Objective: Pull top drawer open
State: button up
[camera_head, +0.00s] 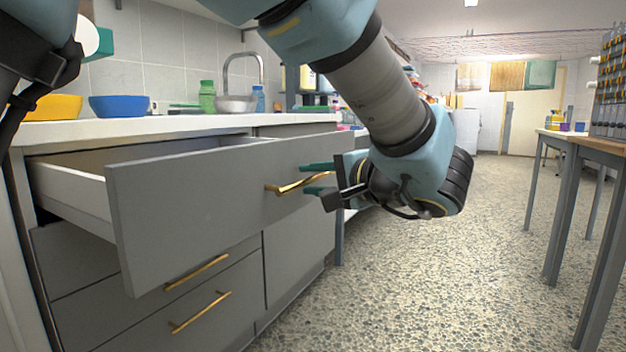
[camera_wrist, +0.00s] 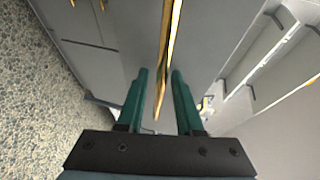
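The top drawer (camera_head: 190,205) of the grey cabinet stands well out, with its pale side wall (camera_head: 72,188) showing at the left. Its gold bar handle (camera_head: 285,188) is on the drawer front. My gripper (camera_head: 308,179) is at the handle's right part, with one green finger above it and one below. In the wrist view, the handle (camera_wrist: 168,45) runs between the two spread fingertips (camera_wrist: 160,72), with visible gaps on both sides. The gripper appears open around the handle, not clamped on it. The drawer's inside is mostly hidden by its front.
Two lower drawers with gold handles (camera_head: 197,272) are shut. The white counter (camera_head: 150,127) holds a blue bowl (camera_head: 119,106), a yellow bowl (camera_head: 50,107) and a green bottle (camera_head: 207,97). Speckled floor (camera_head: 430,280) is clear to the right, up to a table (camera_head: 590,142).

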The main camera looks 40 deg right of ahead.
jog(key=shift+o, duration=0.6)
jog(key=shift+s+r, duration=0.1)
jog(key=shift+s, duration=0.25)
jog(key=p+v, duration=0.2)
jog(key=v, duration=0.8)
